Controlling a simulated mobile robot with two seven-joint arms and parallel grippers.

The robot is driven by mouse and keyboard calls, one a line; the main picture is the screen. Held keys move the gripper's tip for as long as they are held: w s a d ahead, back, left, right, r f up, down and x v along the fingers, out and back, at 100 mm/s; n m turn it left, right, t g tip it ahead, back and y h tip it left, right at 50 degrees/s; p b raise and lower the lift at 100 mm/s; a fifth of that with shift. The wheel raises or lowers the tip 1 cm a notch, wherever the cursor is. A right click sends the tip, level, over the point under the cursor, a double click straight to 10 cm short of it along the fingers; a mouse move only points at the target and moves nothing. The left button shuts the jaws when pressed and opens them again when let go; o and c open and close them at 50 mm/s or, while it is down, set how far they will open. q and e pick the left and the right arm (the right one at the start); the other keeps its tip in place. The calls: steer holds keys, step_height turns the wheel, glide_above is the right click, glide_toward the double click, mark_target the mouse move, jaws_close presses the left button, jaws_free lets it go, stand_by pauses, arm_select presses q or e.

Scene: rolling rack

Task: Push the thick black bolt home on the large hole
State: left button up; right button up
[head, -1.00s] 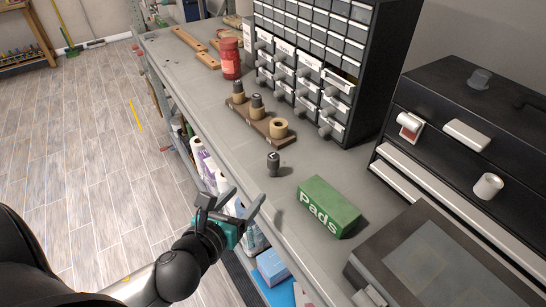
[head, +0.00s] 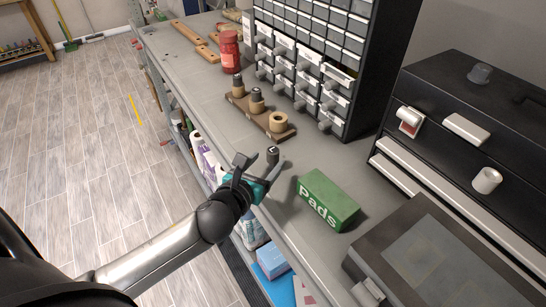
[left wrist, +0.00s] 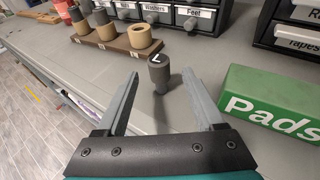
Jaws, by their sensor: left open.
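The thick black bolt (head: 272,155) stands upright on the grey bench, apart from the wooden block; its light-marked head also shows in the left wrist view (left wrist: 159,66). The brown block (head: 239,102) carries a row of tan collars. Two collars hold dark bolts, and the near, widest collar (head: 278,122) has an open, empty hole; it also shows in the left wrist view (left wrist: 141,35). My left gripper (head: 262,165) is open at the bolt. In the left wrist view the bolt appears between the fingertips, with a gap on both sides. My right gripper is not in view.
A green Pads box (head: 328,200) stands just right of my left gripper. A drawer cabinet (head: 372,60) rises behind the block, with a red jar (head: 229,52) to its left. A black toolbox (head: 470,105) stands at right. Bench between bolt and block is clear.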

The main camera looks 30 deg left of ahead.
mark_target(270, 158)
arm_select(q)
steer(key=shift+x, duration=2.65)
steer(key=shift+s+f, duration=0.1)
steer(key=shift+f, duration=0.05)
steer(key=shift+c, duration=0.2)
jaws_close()
